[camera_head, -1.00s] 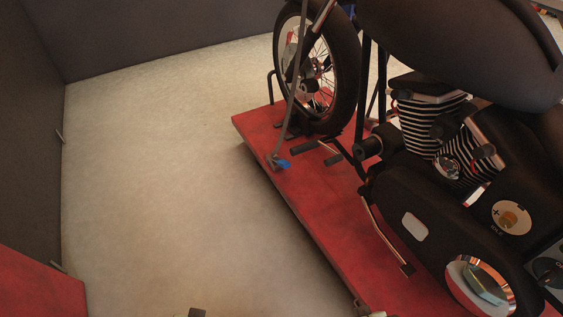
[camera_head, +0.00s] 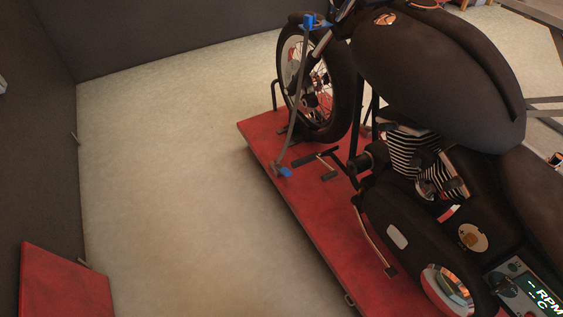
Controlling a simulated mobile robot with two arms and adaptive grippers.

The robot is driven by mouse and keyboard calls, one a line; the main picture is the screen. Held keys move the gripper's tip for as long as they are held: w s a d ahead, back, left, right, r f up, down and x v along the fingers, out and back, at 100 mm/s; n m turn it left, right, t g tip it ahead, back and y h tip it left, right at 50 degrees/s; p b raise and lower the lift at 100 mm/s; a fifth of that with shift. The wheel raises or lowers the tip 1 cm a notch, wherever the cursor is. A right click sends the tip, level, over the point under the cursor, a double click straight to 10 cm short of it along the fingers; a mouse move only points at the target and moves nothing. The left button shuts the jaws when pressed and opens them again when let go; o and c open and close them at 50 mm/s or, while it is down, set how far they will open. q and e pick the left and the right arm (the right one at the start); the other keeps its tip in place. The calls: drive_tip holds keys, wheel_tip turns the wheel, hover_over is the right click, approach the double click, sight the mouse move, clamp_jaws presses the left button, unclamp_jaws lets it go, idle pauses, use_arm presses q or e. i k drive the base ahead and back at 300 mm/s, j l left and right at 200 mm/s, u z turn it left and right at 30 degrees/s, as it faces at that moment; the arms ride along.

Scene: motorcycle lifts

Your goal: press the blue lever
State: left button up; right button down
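A small blue piece (camera_head: 285,172) sits low at the left edge of the red lift platform (camera_head: 310,212), at the foot of a thin grey curved bar (camera_head: 294,125). A second blue piece (camera_head: 309,21) is at the top of that bar, beside the front wheel. I cannot tell which blue piece is the lever. Neither of my grippers is in view.
A black motorcycle (camera_head: 420,75) stands on the red platform and fills the right side. A display panel (camera_head: 525,290) is at the lower right. Another red surface (camera_head: 62,285) is at the lower left. The pale floor (camera_head: 175,170) between them is clear. Dark walls close the left and back.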

sight(285, 171)
drive_tip(key=z, duration=0.5)
drive_tip(key=i+j+z, duration=0.2)
drive_tip(key=j, duration=0.15)
drive_tip(key=i+j+z, duration=0.1)
drive_tip(key=j+z, duration=0.15)
drive_tip(key=j, duration=0.15)
drive_tip(key=i+j+z, duration=0.2)
drive_tip(key=j, duration=0.15)
drive_tip(key=j+z, duration=0.2)
drive_tip(key=j, duration=0.2)
drive_tip(key=i+j, duration=0.1)
drive_tip(key=j, duration=0.75)
drive_tip(key=i+j+z, duration=0.1)
drive_tip(key=j, duration=1.65)
drive_tip(key=i+z, duration=0.05)
drive_tip(key=i, duration=0.05)
